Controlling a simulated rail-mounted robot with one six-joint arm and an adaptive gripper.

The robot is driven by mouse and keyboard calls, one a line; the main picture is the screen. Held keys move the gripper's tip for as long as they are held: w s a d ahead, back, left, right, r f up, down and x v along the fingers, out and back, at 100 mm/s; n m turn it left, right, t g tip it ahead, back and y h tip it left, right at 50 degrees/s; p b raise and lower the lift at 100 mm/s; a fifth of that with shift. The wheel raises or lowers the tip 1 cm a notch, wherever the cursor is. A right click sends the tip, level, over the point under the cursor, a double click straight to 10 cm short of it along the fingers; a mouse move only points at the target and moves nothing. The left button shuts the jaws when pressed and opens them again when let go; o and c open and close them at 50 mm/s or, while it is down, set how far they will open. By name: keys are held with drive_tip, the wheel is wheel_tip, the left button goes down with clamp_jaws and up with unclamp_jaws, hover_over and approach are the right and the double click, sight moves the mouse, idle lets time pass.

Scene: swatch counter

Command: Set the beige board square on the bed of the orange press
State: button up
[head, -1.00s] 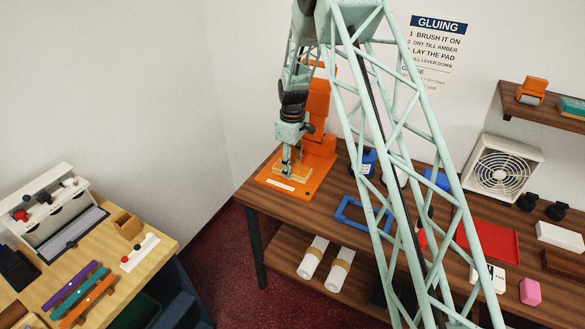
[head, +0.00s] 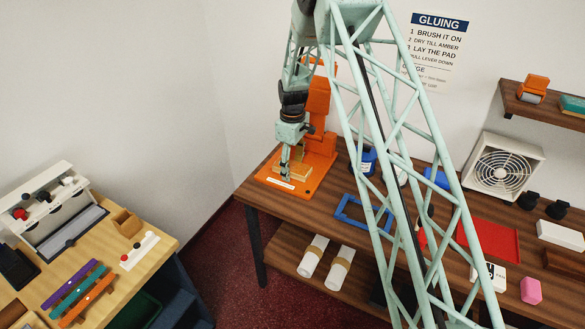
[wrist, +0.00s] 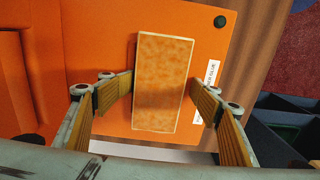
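The beige board (wrist: 160,85) lies flat over the front bed of the orange press (head: 318,95). Its top is mottled amber with a pale rim. In the wrist view its long sides look roughly in line with the bed (wrist: 214,45); I cannot tell whether it is exactly square. In the head view the board (head: 298,173) is partly hidden by my gripper (head: 290,172). My gripper (wrist: 161,88) straddles the board's long sides, its fingers apart, with what look like narrow gaps beside the board. The board appears to rest on the bed; contact underneath is hidden.
The press's upright stands behind my gripper. A blue frame (head: 345,218), a blue-labelled jar (head: 368,160), a red tray (head: 490,246) and a fan (head: 503,168) are to the right on the counter (head: 318,213). Open floor lies left of the counter.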

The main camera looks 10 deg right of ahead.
drive_tip(key=shift+w+r, duration=0.1)
drive_tip(key=shift+r, duration=0.15)
wheel_tip(320, 180, up, 12)
drive_tip(key=shift+f, duration=0.2)
idle(0.7)
drive_tip(key=shift+r, duration=0.1)
idle(0.3)
